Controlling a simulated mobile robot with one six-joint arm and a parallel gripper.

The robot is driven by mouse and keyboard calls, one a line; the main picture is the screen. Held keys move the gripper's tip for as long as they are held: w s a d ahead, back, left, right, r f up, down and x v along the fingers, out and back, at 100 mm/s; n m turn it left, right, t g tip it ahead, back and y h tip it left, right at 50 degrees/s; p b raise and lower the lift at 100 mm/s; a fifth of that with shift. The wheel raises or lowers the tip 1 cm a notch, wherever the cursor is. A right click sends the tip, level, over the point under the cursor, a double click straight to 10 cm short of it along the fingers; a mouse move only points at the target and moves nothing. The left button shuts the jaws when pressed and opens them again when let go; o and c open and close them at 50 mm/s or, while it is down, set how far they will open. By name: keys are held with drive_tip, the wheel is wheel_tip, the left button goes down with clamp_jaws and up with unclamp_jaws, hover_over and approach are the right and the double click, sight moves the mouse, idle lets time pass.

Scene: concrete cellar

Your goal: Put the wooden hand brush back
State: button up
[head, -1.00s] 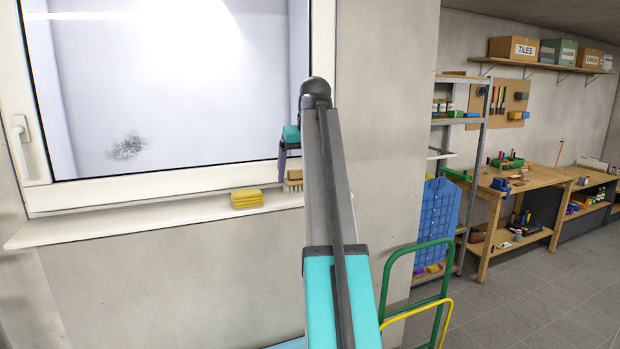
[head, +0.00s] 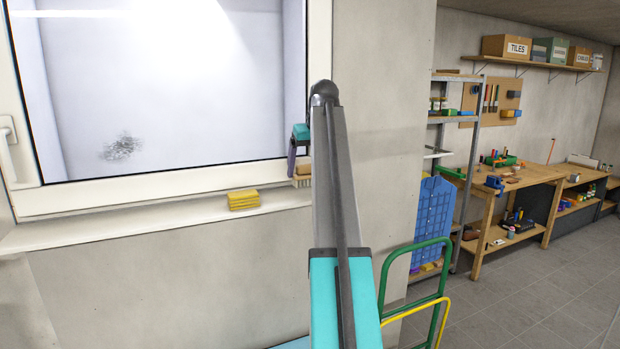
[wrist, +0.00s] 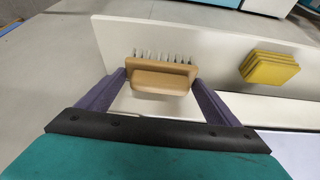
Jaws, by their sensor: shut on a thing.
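The wooden hand brush (wrist: 160,75) has a pale wood body with light bristles. In the wrist view it sits between the two purple fingers of my gripper (wrist: 160,84), which is shut on it. The bristles point away from the wrist camera. In the head view the brush (head: 303,176) shows partly at the window, bristles down, beside the gripper (head: 294,165) and partly hidden by my arm. It is at the right part of the white window sill (head: 120,228); I cannot tell whether the bristles touch the sill.
Yellow sponges (head: 243,199) lie stacked on the sill, left of the brush; they also show in the wrist view (wrist: 269,69). A green and yellow tubular frame (head: 415,250) stands right of my arm. A metal shelf (head: 470,150) and a workbench (head: 520,178) are farther right.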

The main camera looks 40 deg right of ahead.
sight(310, 177)
wheel_tip(310, 177, down, 3)
drive_tip(key=shift+s+d+r, duration=0.1)
drive_tip(key=shift+s+r, duration=0.05)
drive_tip(key=shift+f, duration=0.25)
drive_tip(key=shift+a, duration=0.2)
drive_tip(key=shift+f, duration=0.2)
drive_tip(key=o, duration=1.1)
drive_tip(key=shift+d, duration=0.1)
